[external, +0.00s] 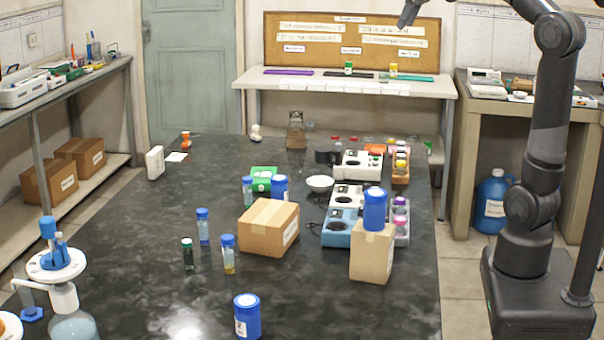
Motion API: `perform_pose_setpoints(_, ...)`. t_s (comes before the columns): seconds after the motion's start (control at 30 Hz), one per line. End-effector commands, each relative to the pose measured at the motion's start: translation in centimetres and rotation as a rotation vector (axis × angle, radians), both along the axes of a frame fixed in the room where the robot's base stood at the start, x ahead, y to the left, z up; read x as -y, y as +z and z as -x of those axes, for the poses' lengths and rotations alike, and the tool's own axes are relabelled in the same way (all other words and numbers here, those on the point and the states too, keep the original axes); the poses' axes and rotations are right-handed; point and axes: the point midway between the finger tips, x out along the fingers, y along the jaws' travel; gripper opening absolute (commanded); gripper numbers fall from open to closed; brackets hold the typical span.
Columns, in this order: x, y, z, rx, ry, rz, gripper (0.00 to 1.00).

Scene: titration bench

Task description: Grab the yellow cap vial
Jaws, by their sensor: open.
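A small vial with a yellow cap (393,69) stands upright on the pale shelf at the back, right of centre, by a green strip. A similar small vial with a green cap (348,68) stands to its left by a black strip. My gripper (402,26) shows small and dark at the top edge, in front of the corkboard in the picture. It looks above the yellow cap vial and apart from it, open and empty. Its upper part and much of my forearm are out of the frame.
The corkboard (352,50) with labels stands behind the shelf (300,86). A dark bench (330,290) fills the middle, holding cardboard boxes, blue-capped vials, blue jars, instruments and a rack of coloured vials (401,160). A side bench (500,96) stands at right.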

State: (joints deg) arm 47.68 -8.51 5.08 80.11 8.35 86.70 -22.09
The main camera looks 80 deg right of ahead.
Motion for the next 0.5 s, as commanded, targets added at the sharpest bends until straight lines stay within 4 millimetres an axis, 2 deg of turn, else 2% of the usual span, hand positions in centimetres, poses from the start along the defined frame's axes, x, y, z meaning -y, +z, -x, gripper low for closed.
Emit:
perform_pose_setpoints(0.03,2.3,-0.2,0.4,-0.003,-0.027,-0.005,0.52)
perform_pose_setpoints(0.1,4.6,-0.4,0.9,-0.003,-0.047,-0.008,0.52)
perform_pose_setpoints(0.3,9.7,-1.0,2.5,-0.002,-0.092,-0.018,0.52)
perform_pose_setpoints(0.5,13.8,-1.5,4.4,0.002,-0.131,-0.024,0.52)
